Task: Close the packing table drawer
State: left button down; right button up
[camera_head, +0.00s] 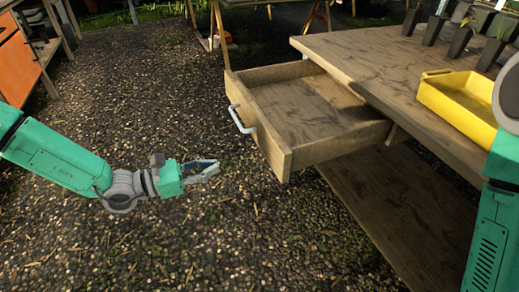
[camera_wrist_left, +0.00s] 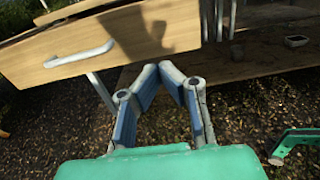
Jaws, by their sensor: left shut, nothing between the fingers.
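The packing table (camera_head: 385,50) stands at the right in the head view. Its wooden drawer (camera_head: 310,110) is pulled well out toward the left and looks empty. The drawer front carries a pale metal handle (camera_head: 241,119). My left gripper (camera_head: 213,168) is shut and empty, a short way left of the drawer front and apart from it. In the left wrist view the drawer front (camera_wrist_left: 120,45) and its handle (camera_wrist_left: 78,54) are ahead, beyond my left gripper's fingers (camera_wrist_left: 164,72). My right gripper is not in view; only part of my right arm shows at the right edge.
A yellow tray (camera_head: 455,108) and several dark pots (camera_head: 460,42) stand on the tabletop. A lower wooden shelf (camera_head: 405,205) lies beneath. An orange cabinet (camera_head: 15,62) is at the far left, and another table stands behind. The gravel around my left gripper is clear.

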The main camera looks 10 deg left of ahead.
aim_at(267, 147)
pick_arm(q)
jog(key=b+x, duration=0.1)
jog(key=x, duration=0.3)
jog(key=b+x, duration=0.1)
jog(key=x, duration=0.3)
jog(key=b+x, duration=0.1)
jog(key=x, duration=0.3)
jog(key=shift+w+r, duration=0.1)
jog(key=shift+w, duration=0.5)
jog(key=shift+w+d, duration=0.2)
jog(key=shift+d, duration=0.3)
jog(key=shift+a, duration=0.45)
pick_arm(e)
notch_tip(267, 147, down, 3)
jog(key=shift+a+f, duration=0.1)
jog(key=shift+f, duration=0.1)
